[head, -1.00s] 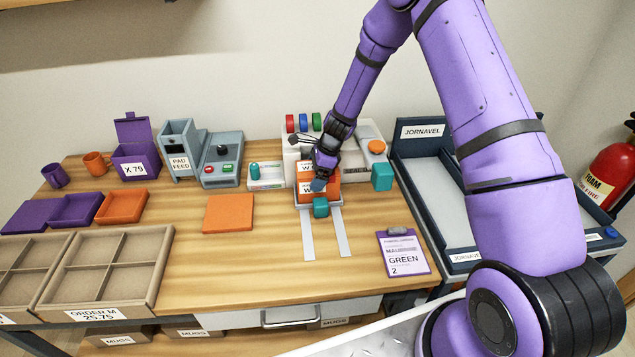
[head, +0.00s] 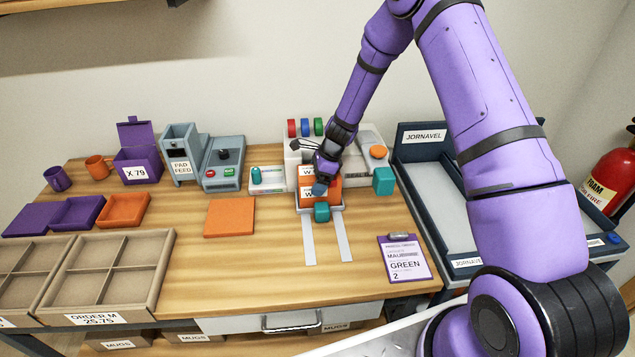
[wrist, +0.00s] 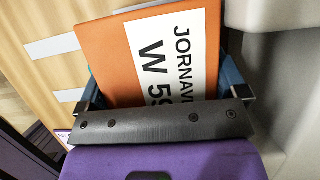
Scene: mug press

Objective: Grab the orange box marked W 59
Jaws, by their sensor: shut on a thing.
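The orange box marked W 59 (head: 331,187) sits at the press in the middle of the table, on a small tray at the head of two pale rails. In the wrist view its orange face (wrist: 105,50) and white label reading "JORNAV" and "W 5" fill the space past my gripper. My gripper (head: 320,188) is at the box, coming down from above and behind. In the wrist view my gripper (wrist: 165,98) has a blue finger on each side of the box and is shut on it. The box's lower part is hidden.
The press (head: 370,152) stands close behind, with a teal block (head: 384,181) to its right and a teal knob (head: 321,212) in front. An orange pad (head: 229,217) lies to the left. A clipboard (head: 405,260) lies front right. The middle front of the table is clear.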

